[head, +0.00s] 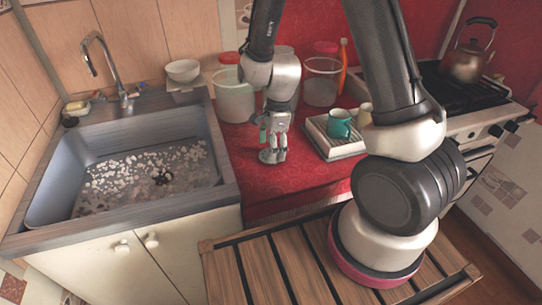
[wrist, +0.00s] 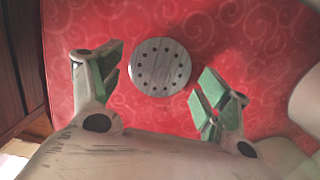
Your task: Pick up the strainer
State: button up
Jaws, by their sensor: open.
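The strainer (wrist: 160,66) is a flat round grey metal disc with a ring of small holes. It lies on the red patterned oilcloth (wrist: 250,40). In the head view the strainer (head: 267,157) shows as a small grey disc just under my gripper (head: 273,137), partly hidden by the fingers. My gripper points down over it. In the wrist view my gripper (wrist: 157,74) is open, with green-padded fingers on either side of the disc. The disc sits between and slightly beyond the fingertips, and nothing is held.
A sink (head: 150,175) is to the left, with a faucet (head: 105,65). A white tray (head: 338,151) with a teal mug (head: 340,123) stands to the right. Jars (head: 235,100) stand behind. A kettle (head: 468,62) is on the stove. The oilcloth around the strainer is clear.

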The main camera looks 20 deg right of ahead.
jog(key=shift+a+f, duration=0.1)
jog(key=shift+f, duration=0.85)
jog(key=c, duration=0.6)
notch_tip(320, 180, up, 10)
jog(key=shift+r, duration=0.1)
